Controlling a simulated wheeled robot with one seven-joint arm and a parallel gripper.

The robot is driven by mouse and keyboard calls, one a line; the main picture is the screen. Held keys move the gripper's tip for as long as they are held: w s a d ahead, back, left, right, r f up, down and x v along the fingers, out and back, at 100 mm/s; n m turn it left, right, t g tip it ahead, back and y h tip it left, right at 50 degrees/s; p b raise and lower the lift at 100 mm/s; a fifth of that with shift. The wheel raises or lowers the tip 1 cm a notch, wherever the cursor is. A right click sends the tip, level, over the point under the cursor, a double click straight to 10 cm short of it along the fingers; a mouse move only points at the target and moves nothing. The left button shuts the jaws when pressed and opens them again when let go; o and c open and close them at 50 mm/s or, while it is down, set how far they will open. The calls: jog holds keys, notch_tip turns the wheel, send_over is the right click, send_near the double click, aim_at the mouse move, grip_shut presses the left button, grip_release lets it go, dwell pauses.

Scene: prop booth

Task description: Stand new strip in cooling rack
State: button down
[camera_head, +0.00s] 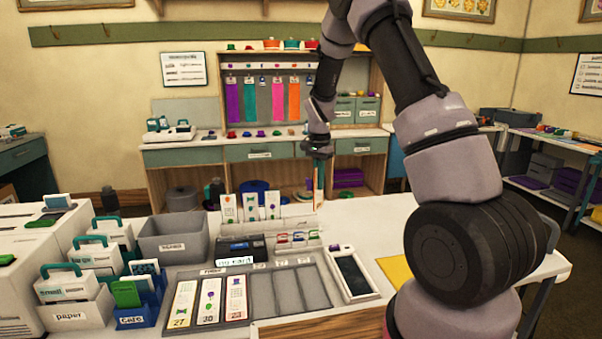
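My gripper (318,158) points down above the back of the near table. It appears shut on a thin upright strip (319,188), seen nearly edge-on, so its printed face is hidden. Several pale printed strips stand upright in the light grey rack (297,212), including one with a green mark (229,209), a middle one (250,208) and a right one (272,206). The held strip is at the rack's right end; I cannot tell whether it touches the rack or is behind it.
A grey tray (262,293) in front holds three printed strips on its left; its other slots look empty. A grey bin (172,240) and label boxes (70,305) crowd the left. A white-framed dark device (352,275) and yellow sheet (395,268) lie to the right.

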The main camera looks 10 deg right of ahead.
jog(key=w+a+r+m, duration=0.1)
jog(key=w+a+m, duration=0.35)
jog(key=m, duration=0.35)
jog(key=shift+s+a+f, duration=0.1)
jog(key=shift+f, duration=1)
jog(key=shift+a+f, duration=0.1)
jog(key=shift+f, duration=0.95)
jog(key=shift+f, duration=0.15)
jog(key=shift+f, duration=2.3)
jog(key=shift+f, duration=0.2)
jog(key=c, duration=1)
grip_release()
